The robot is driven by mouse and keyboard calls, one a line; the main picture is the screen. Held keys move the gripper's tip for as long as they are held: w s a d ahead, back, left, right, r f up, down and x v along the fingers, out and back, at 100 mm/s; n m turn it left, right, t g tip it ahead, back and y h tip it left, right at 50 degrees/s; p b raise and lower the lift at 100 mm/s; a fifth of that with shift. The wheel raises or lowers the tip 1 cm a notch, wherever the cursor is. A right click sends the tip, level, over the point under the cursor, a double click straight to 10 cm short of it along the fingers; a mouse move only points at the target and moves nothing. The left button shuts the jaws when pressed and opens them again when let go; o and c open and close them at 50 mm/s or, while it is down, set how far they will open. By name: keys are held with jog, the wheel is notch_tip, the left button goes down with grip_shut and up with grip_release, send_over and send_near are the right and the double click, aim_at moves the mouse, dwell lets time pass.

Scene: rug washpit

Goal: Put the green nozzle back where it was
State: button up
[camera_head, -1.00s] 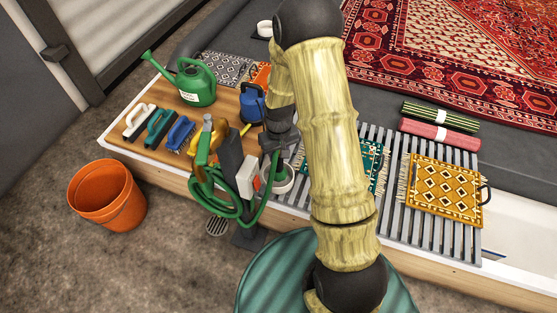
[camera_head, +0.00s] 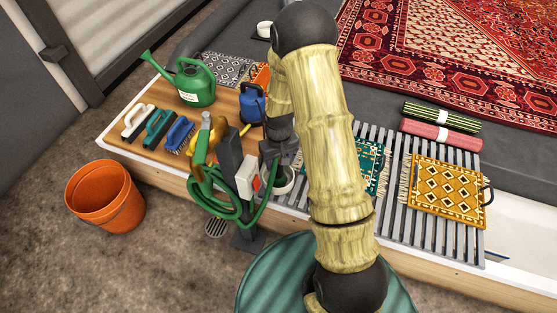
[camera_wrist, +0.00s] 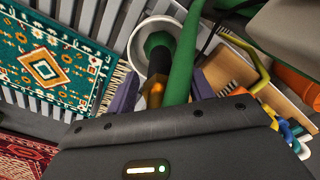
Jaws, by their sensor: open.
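In the wrist view, a green hose length (camera_wrist: 184,62) and a dark green and brass piece (camera_wrist: 155,93) lie between the fingertips of my gripper (camera_wrist: 163,92). The jaws are open, one purple finger on each side. A white round cup (camera_wrist: 140,40) is just beyond; it also shows below my gripper in the head view (camera_head: 289,184). I cannot tell whether the fingers touch the hose.
The dark post (camera_head: 230,158) carries a white switch box (camera_head: 246,175). Several brushes (camera_head: 160,128), a green watering can (camera_head: 196,85) and a blue can (camera_head: 252,103) stand on the wooden board. Slats with small rugs (camera_head: 445,190) lie right; an orange bucket (camera_head: 103,195) stands left.

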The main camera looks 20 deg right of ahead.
jog(key=shift+r, duration=0.1)
notch_tip(320, 180, up, 11)
jog(key=p, duration=0.4)
jog(key=shift+p, duration=0.35)
jog(key=shift+r, duration=0.55)
jog(key=shift+r, duration=0.2)
jog(key=s+r+m+t, duration=0.1)
jog(key=s+r+t, duration=0.1)
jog(key=s+r, duration=1.1)
jog(key=shift+s+m+t, duration=0.3)
jog(key=shift+s+m, duration=0.1)
jog(key=shift+s, duration=0.1)
